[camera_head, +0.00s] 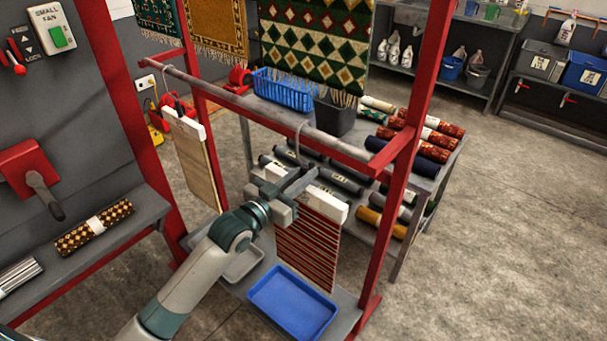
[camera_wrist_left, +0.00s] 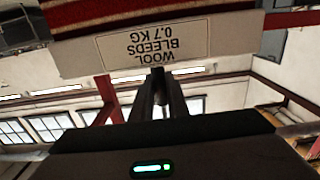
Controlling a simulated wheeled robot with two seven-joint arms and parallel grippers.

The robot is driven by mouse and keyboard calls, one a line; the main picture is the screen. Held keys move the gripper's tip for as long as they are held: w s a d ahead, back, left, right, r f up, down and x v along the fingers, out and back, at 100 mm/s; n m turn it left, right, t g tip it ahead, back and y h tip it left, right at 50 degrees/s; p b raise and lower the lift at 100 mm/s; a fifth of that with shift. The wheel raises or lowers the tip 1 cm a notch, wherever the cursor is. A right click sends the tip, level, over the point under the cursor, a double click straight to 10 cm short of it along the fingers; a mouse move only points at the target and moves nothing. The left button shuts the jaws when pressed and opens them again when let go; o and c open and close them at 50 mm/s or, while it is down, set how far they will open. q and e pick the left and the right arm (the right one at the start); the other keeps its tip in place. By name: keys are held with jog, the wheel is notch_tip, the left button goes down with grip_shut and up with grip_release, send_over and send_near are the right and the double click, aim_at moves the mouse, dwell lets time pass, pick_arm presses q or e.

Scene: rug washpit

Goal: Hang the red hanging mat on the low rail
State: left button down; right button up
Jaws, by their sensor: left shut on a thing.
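The red hanging mat (camera_head: 308,245) has red and pale stripes and hangs down from a white header bar (camera_head: 325,203) with a grey hook (camera_head: 298,143) above it. My left gripper (camera_head: 298,184) is shut on the header bar. In the left wrist view the bar (camera_wrist_left: 160,45) shows an upside-down label, "WOOL BLEEDS 0.7 KG", with the fingers (camera_wrist_left: 158,92) at its edge. The hook's top overlaps the low rail (camera_head: 240,103) in the head view; I cannot tell whether it rests on it. My right gripper is not in view.
A beige mat (camera_head: 193,160) hangs from the same rail at left. Red posts (camera_head: 410,130) frame the rail. A blue tray (camera_head: 292,302) lies below the red mat. Behind stands a table with rolled mats (camera_head: 425,135), a blue basket (camera_head: 285,90) and a black bin (camera_head: 334,117).

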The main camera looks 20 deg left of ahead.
pick_arm(q)
jog(key=c, duration=1.6)
grip_release()
jog(key=shift+c, duration=0.2)
jog(key=b+v, duration=0.5)
jog(key=v, duration=1.2)
jog(key=shift+s, duration=0.2)
jog(key=shift+r, duration=0.1)
jog(key=shift+a, duration=0.1)
